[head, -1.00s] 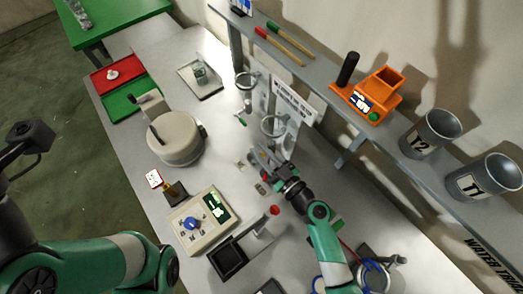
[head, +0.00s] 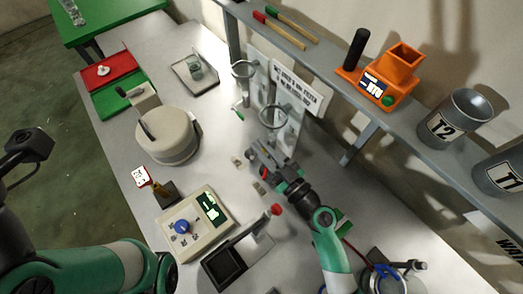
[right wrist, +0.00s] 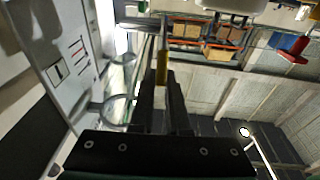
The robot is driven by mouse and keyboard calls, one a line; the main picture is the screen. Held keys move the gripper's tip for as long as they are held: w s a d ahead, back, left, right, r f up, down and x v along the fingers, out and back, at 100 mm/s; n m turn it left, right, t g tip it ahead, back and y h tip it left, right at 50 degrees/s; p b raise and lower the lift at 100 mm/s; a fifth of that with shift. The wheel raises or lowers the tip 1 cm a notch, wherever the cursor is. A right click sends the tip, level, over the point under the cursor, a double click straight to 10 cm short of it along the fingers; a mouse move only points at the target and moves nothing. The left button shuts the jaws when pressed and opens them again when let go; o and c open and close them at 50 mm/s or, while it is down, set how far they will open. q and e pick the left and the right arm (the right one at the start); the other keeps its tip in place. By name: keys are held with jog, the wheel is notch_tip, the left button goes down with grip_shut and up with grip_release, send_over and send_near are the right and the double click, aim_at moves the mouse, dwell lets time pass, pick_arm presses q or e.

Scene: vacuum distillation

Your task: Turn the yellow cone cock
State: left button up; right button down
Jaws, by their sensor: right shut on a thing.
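My right gripper (head: 262,160) is low over the bench, close to the lower ring of the wall-side stand. In the right wrist view its two dark fingers (right wrist: 165,95) point away from the camera, and a narrow yellow piece, the yellow cone cock (right wrist: 162,68), shows between their tips. The fingers are shut on it. In the head view I cannot make out the cock, as the gripper and its small size hide it. My left arm crosses the lower left of the head view; its fingertips do not show.
A round pot (head: 168,138), a control box with a blue knob (head: 194,224) and a black tray (head: 226,265) stand left of my right arm. Metal rings (head: 273,116) are near the gripper. A shelf with an orange device (head: 383,83) and cups (head: 455,118) overhangs at right.

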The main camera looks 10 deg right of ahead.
jog(key=c, duration=0.9)
grip_release()
jog(key=r+v, duration=0.1)
jog(key=v, duration=0.6)
jog(key=shift+s+d+f+b, duration=0.15)
jog(key=shift+s+f+b, duration=0.15)
jog(key=shift+f, duration=0.25)
jog(key=shift+w, duration=0.1)
